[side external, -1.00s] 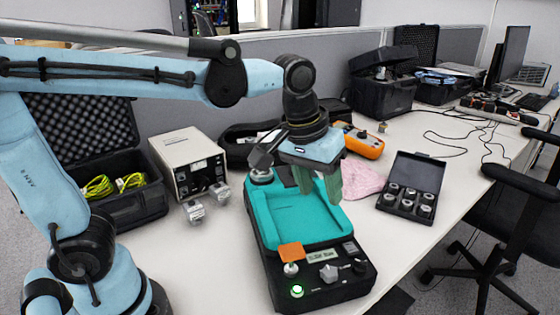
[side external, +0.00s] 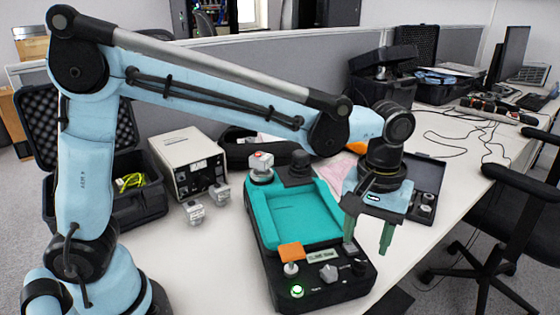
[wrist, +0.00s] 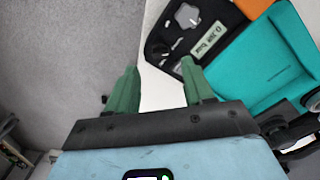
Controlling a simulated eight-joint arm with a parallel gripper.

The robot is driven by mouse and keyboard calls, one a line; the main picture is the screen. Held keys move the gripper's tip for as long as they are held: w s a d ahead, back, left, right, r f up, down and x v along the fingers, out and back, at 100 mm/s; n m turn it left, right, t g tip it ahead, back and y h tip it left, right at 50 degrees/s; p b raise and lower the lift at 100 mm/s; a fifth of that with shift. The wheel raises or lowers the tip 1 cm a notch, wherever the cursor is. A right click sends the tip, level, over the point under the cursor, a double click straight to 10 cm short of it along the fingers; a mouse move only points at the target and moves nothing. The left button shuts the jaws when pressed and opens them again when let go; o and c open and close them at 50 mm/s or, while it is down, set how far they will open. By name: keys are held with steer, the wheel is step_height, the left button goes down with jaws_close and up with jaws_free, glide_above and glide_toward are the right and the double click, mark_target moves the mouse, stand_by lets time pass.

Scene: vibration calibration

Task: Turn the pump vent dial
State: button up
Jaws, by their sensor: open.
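The pump unit (side external: 262,258) is a black case with a teal tray (side external: 290,215) on top and a control panel at its front. The panel carries a grey lobed knob (side external: 328,272), a black knob (side external: 358,268), a small display (side external: 322,256) and a green-lit button (side external: 297,291). I cannot tell which knob is the vent dial. My gripper (side external: 367,250) is open and empty, above the panel's right edge, with its green fingers pointing down. In the wrist view, my gripper (wrist: 158,68) has the grey knob (wrist: 188,16) ahead and to the right.
An orange flag-like part (side external: 291,251) stands at the panel's left. A cream instrument box (side external: 190,160) and two small clear-topped parts (side external: 194,212) lie left of the pump. A pink cloth (side external: 342,170) and an open black case (side external: 430,175) are behind my gripper. The table edge is close on the right.

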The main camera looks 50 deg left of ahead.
mark_target(360, 263)
steer(key=shift+f, duration=3.2)
jaws_close()
